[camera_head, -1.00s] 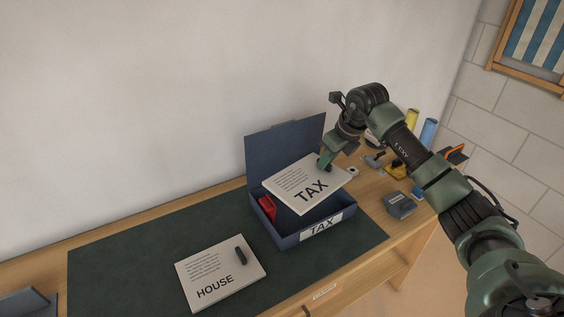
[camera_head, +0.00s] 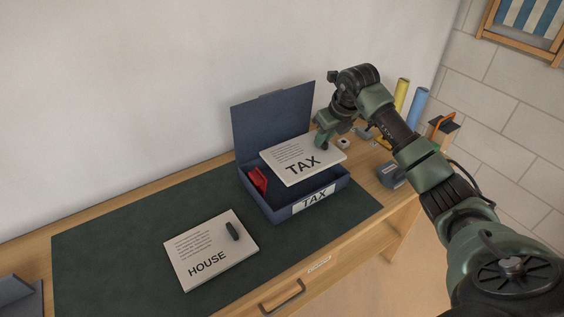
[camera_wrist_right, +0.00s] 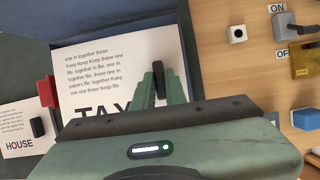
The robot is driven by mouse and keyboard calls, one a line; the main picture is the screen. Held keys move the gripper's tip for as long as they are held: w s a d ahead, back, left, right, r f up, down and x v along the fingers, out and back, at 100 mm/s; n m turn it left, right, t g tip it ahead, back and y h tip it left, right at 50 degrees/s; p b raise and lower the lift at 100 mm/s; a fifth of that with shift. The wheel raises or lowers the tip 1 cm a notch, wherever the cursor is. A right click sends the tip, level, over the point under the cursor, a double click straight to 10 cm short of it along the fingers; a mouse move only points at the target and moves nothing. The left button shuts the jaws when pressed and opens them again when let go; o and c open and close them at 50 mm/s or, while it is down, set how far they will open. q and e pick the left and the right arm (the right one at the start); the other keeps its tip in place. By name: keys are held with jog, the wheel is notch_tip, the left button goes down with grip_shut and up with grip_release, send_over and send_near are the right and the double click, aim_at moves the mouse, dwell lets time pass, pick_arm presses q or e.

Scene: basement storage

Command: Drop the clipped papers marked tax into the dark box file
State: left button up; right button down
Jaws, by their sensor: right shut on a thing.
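The clipped papers marked TAX (camera_head: 290,165) are held by my right gripper (camera_head: 322,143) at their far right edge. They hang over the opening of the dark blue box file (camera_head: 268,205), whose lid stands open behind. The box's front label also reads TAX. In the right wrist view, the TAX papers (camera_wrist_right: 110,75) lie under the fingers (camera_wrist_right: 160,88), near the black clip. A red thing (camera_head: 258,181) shows inside the box at its left. Whether the papers touch the box is hard to tell. My left gripper is not in view.
Clipped papers marked HOUSE (camera_head: 210,250) lie on the dark green mat (camera_head: 110,245), left of the box. A grey block (camera_head: 390,175) and yellow and blue rolls (camera_head: 416,105) stand at the right. The mat's left part is clear.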

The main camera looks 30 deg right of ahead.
jog(key=shift+r, duration=0.1)
jog(key=c, duration=1.4)
grip_release()
jog(key=shift+o, duration=0.2)
jog(key=v, duration=0.7)
jog(key=shift+r+b, duration=0.35)
jog(key=shift+b, duration=0.1)
jog(key=shift+s, duration=0.15)
